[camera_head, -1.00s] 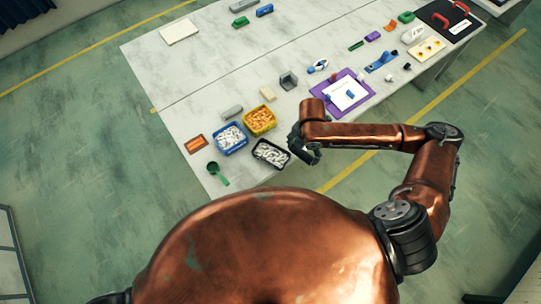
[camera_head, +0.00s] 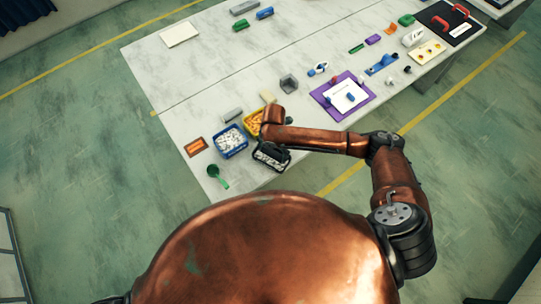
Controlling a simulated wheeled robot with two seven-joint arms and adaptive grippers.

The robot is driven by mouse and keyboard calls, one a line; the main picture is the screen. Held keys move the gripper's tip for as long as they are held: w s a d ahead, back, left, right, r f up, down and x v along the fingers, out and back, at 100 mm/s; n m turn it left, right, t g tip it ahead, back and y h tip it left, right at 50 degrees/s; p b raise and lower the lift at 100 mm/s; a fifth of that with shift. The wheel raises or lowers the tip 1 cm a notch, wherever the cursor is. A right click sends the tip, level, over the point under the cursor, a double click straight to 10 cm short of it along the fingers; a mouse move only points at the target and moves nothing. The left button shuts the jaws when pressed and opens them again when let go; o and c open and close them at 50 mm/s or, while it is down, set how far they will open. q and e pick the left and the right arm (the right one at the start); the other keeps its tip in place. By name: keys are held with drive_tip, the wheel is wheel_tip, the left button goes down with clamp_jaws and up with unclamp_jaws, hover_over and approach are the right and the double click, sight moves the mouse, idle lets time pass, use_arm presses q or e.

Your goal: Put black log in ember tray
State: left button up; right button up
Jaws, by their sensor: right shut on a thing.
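My right gripper (camera_head: 270,150) is over the far edge of a black-rimmed bin of pale pieces (camera_head: 268,162), at the table's near edge. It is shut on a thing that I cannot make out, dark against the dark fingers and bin. I cannot single out a black log. A small orange tray with a dark rim (camera_head: 196,146), which may be the ember tray, lies flat to the left of the bins. A yellow bin with orange pieces (camera_head: 247,124) is partly hidden behind my right wrist. My left gripper is out of view.
A blue bin of white pieces (camera_head: 231,142) stands between the orange tray and the black-rimmed bin. A green scoop (camera_head: 218,176) lies in front. A grey block (camera_head: 233,116) lies behind. A purple board (camera_head: 325,95) is to the right. The table's left middle is clear.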

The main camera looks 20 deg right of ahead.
sight(272, 155)
drive_tip(key=shift+w+a+f, duration=0.2)
drive_tip(key=shift+a+f, duration=0.1)
drive_tip(key=shift+f, duration=1.65)
drive_tip(key=shift+f, duration=0.15)
drive_tip(key=o, duration=1.2)
drive_tip(key=shift+c, duration=0.2)
wheel_tip(272, 155, up, 12)
drive_tip(key=shift+r, duration=0.2)
